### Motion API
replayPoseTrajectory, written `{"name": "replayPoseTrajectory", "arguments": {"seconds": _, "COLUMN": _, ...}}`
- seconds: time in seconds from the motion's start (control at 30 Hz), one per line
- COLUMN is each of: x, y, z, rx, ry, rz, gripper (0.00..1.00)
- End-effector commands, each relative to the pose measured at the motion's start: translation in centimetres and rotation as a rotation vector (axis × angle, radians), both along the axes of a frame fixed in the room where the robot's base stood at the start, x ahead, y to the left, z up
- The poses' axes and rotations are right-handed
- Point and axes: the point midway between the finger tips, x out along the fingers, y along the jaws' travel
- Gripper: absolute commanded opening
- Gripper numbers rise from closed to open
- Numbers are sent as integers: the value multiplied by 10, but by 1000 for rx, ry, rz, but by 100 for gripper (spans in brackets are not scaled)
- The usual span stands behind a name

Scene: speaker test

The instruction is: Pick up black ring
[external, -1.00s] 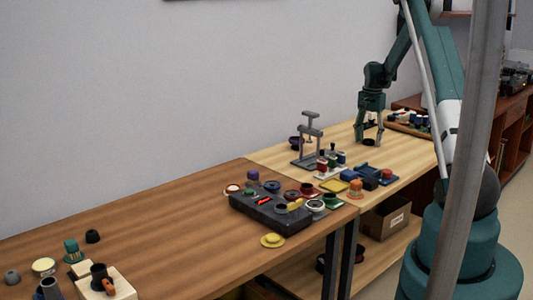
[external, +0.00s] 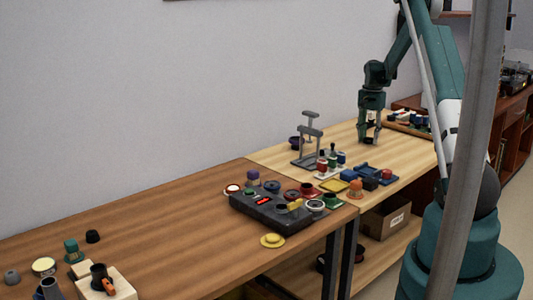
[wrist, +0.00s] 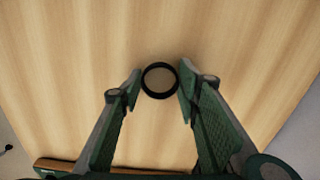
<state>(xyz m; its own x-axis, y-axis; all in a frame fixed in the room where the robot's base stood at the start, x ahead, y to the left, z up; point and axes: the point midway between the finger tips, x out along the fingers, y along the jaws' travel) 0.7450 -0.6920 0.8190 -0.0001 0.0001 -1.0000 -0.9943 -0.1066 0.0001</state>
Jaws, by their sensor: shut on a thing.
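The black ring (wrist: 160,80) sits between my two fingertips in the wrist view, with a finger at its left and right sides. In the external view the ring (external: 369,140) is a small dark shape low between the fingers, at or just above the light wooden table (external: 405,157). My gripper (wrist: 161,84) points down and is shut on the ring; it also shows in the external view (external: 369,137). I cannot tell for sure whether the ring touches the table.
A grey stand (external: 309,138) rises left of my gripper. A tray of small parts (external: 408,124) lies to its right. Several coloured pieces and a blue holder (external: 376,170) sit nearer the camera. Bare wood surrounds the ring.

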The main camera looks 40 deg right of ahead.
Motion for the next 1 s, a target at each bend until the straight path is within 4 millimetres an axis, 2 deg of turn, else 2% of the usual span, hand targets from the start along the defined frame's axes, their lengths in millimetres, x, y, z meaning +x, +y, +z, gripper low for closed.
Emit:
{"name": "replayPoseTrajectory", "arguments": {"seconds": 0.6, "x": 0, "y": 0, "z": 81, "rx": 0, "ry": 0, "rz": 0, "gripper": 25}}
{"name": "replayPoseTrajectory", "arguments": {"seconds": 0.8, "x": 0, "y": 0, "z": 93, "rx": 0, "ry": 0, "rz": 0, "gripper": 25}}
{"name": "replayPoseTrajectory", "arguments": {"seconds": 1.0, "x": 0, "y": 0, "z": 94, "rx": 0, "ry": 0, "rz": 0, "gripper": 25}}
